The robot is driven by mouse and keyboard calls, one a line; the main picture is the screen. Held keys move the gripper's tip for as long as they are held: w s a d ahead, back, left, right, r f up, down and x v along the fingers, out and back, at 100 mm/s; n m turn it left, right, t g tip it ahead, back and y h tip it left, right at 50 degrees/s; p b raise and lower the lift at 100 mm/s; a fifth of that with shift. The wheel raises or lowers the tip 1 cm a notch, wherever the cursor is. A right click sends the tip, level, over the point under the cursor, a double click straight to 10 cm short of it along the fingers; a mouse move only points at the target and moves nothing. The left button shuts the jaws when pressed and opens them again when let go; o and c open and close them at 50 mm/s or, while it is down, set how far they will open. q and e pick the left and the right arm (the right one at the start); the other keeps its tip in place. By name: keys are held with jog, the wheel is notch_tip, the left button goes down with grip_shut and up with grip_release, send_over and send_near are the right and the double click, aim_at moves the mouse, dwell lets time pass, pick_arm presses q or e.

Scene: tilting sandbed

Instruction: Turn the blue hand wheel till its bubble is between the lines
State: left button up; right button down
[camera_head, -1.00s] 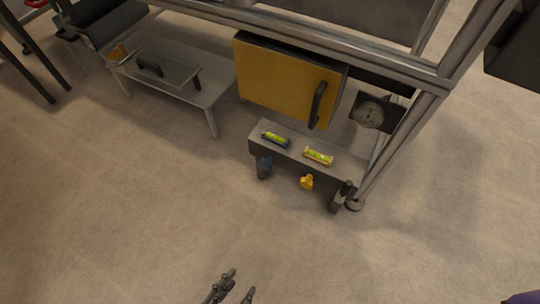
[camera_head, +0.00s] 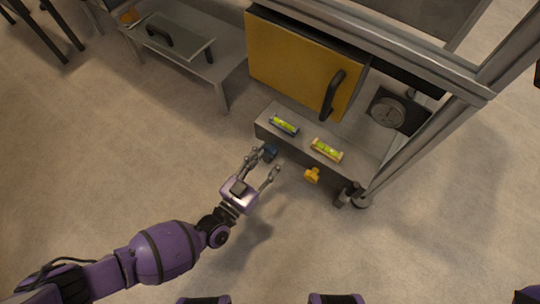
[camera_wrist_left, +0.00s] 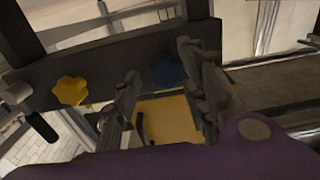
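The blue hand wheel (camera_head: 271,153) is on the front of the grey bench (camera_head: 265,129), below the blue-framed level (camera_head: 284,125). In the left wrist view the dark blue wheel (camera_wrist_left: 168,70) appears between the two fingers, near their tips. My left gripper (camera_head: 267,164) is open at the wheel; I cannot tell whether a finger touches it. The blue-framed level has a yellow-green vial; its bubble and lines are too small to read. My right gripper is not in view.
A yellow hand wheel (camera_head: 312,175) is to the right on the same bench front, below the yellow-framed level (camera_head: 327,150). A yellow door (camera_head: 297,62) with a dark handle is behind. A metal post and a round dial (camera_head: 388,112) are at right. The floor in front is clear.

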pick_arm(q)
jog(key=shift+w+d, duration=0.35)
jog(key=shift+w, duration=0.2)
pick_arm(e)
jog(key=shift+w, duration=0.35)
pick_arm(q)
jog(key=c, duration=1)
jog(key=shift+s+d, duration=0.1)
